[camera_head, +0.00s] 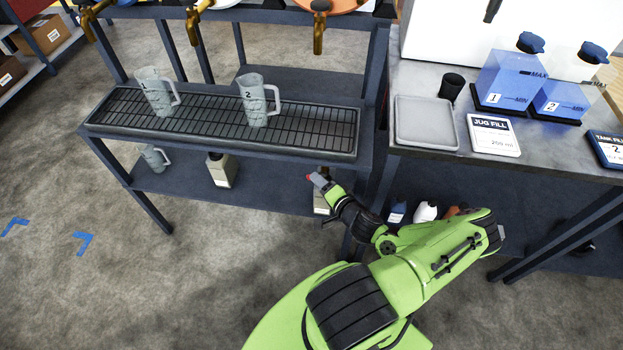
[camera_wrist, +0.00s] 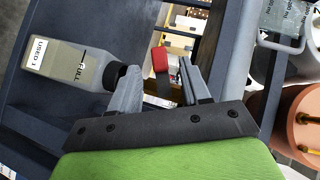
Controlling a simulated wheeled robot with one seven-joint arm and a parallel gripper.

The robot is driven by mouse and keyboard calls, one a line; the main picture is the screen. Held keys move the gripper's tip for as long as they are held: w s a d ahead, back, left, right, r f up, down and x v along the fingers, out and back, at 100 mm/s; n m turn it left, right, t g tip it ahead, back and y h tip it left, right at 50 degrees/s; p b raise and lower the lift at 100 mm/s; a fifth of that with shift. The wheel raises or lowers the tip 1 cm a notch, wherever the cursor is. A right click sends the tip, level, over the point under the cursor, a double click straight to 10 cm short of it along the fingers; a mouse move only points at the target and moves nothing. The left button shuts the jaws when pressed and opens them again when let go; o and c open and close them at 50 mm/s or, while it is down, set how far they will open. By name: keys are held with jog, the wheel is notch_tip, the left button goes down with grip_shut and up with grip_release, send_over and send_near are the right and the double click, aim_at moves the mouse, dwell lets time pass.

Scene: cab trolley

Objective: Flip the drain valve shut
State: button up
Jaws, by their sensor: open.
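A small red lever (camera_wrist: 160,58), which looks like the drain valve's handle, shows between my fingertips in the wrist view. A bit of red (camera_head: 309,178) also shows at my gripper's tip in the head view. My gripper (camera_wrist: 159,70) is open, with one finger on each side of the lever; I cannot tell whether either finger touches it. In the head view my gripper (camera_head: 320,182) is just below the front right of the drip tray (camera_head: 225,138). The valve body is mostly hidden.
Two mugs, 1 (camera_head: 153,92) and 2 (camera_head: 256,103), stand on the tray's grate. A metal worktop (camera_head: 430,75) with two blue tanks is to the right. Open floor lies at the left.

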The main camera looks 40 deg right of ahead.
jog(key=x, duration=0.5)
jog(key=shift+b, duration=0.3)
jog(key=shift+c, duration=0.5)
